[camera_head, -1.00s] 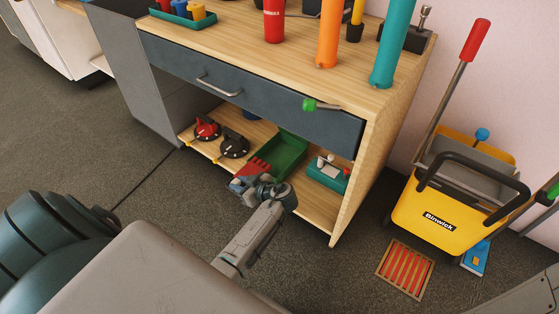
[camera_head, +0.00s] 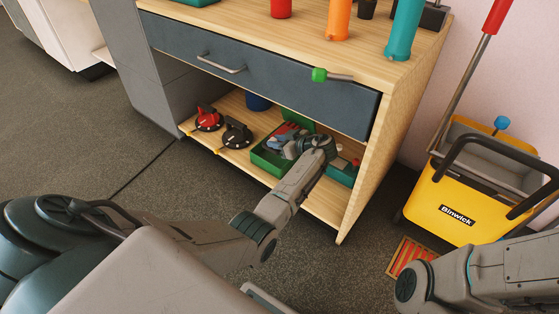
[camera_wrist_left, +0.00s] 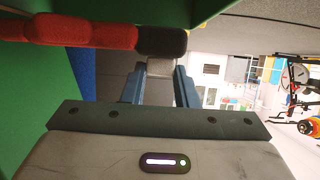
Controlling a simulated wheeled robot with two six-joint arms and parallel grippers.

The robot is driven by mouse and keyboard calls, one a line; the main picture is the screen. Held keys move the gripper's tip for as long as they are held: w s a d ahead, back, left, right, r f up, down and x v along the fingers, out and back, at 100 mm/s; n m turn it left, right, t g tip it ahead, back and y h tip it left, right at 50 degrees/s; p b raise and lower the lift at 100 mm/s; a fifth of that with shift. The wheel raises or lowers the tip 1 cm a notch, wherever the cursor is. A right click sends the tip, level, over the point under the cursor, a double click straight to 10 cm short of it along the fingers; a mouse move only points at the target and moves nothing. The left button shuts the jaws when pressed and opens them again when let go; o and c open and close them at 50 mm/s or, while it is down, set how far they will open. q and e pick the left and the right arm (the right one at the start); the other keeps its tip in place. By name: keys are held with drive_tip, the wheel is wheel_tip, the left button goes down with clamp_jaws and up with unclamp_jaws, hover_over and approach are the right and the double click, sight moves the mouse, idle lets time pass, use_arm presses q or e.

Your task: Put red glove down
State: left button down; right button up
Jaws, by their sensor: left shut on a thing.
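The red glove (camera_head: 285,128) shows as a small red patch at the green bin on the low shelf; most of it is hidden behind my left gripper (camera_head: 280,142). In the left wrist view the red glove (camera_wrist_left: 85,33) stretches to the left from a dark end at the tips of my left gripper (camera_wrist_left: 160,72). The gripper is shut on the glove by that end. The green bin (camera_head: 262,166) is around and below the gripper in the head view. Its green wall (camera_wrist_left: 22,95) is close beside the glove in the wrist view. My right gripper is out of view.
Left of the bin on the shelf are a red-topped round item (camera_head: 207,118) and a black one (camera_head: 236,133). A blue container (camera_head: 257,102) is behind. A teal box (camera_head: 342,172) stands to the right. The drawer front (camera_head: 270,82) is above; a yellow mop bucket (camera_head: 455,205) stands right.

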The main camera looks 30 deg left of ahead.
use_arm(q)
drive_tip(key=shift+w+f+b, duration=0.35)
drive_tip(key=shift+w+f, duration=0.05)
drive_tip(key=shift+f, duration=0.8)
wheel_tip(320, 180, down, 5)
drive_tip(key=b, duration=0.4)
drive_tip(key=shift+r, duration=0.1)
drive_tip(key=shift+w, duration=0.1)
drive_tip(key=shift+r, duration=0.1)
drive_tip(key=c, duration=1.1)
unclamp_jaws()
drive_tip(key=shift+c, duration=0.2)
